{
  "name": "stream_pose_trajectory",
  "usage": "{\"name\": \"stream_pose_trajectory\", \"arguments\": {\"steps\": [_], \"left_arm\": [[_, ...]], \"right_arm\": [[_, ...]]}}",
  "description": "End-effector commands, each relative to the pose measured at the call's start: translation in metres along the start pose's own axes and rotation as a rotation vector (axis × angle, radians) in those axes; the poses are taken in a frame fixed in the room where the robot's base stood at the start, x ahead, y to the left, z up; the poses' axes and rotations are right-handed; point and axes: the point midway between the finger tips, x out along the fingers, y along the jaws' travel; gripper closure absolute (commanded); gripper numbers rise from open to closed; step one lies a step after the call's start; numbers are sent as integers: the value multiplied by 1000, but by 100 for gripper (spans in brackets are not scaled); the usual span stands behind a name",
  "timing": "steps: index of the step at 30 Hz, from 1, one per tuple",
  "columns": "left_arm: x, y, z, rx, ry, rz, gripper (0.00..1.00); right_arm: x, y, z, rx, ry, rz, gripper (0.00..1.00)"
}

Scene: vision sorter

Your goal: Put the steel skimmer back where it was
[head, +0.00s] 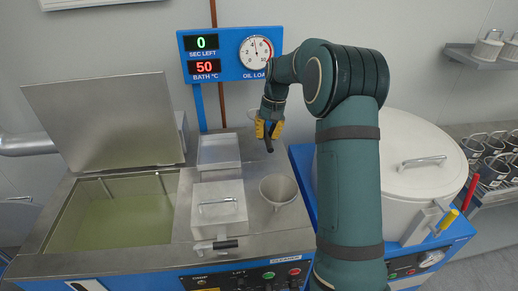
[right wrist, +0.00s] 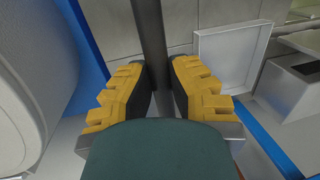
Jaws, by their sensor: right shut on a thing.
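My right gripper (head: 269,129) is at the back of the steel deck, below the oil gauge. Its yellow fingers are shut on a dark rod (head: 268,145), which looks like the skimmer's handle. In the right wrist view the dark handle (right wrist: 149,40) runs up between the two yellow-and-black fingers. The skimmer's steel head cannot be made out for sure. A pale rounded shape (head: 252,113) shows just behind the gripper; I cannot tell if it belongs to the skimmer. A grey cone-shaped holder (head: 279,189) stands on the deck in front of the gripper. My left gripper is not in view.
An open bath of greenish liquid (head: 115,218) with a raised lid (head: 105,120) is at the left. A big white drum (head: 405,150) stands right of my arm. A blue display panel (head: 230,54) rises behind.

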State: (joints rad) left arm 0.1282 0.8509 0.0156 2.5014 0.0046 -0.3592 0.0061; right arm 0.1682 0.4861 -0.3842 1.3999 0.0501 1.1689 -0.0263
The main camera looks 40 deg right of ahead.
Motion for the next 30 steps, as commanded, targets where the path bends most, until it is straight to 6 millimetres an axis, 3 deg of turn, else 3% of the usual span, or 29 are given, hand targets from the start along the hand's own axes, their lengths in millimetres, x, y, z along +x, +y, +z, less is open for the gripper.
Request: {"name": "stream_pose_trajectory", "arguments": {"steps": [24,30], "left_arm": [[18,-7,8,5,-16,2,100],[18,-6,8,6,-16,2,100]], "right_arm": [[99,18,-5,1,0,0,100],[100,18,-5,0,1,-1,100]]}}
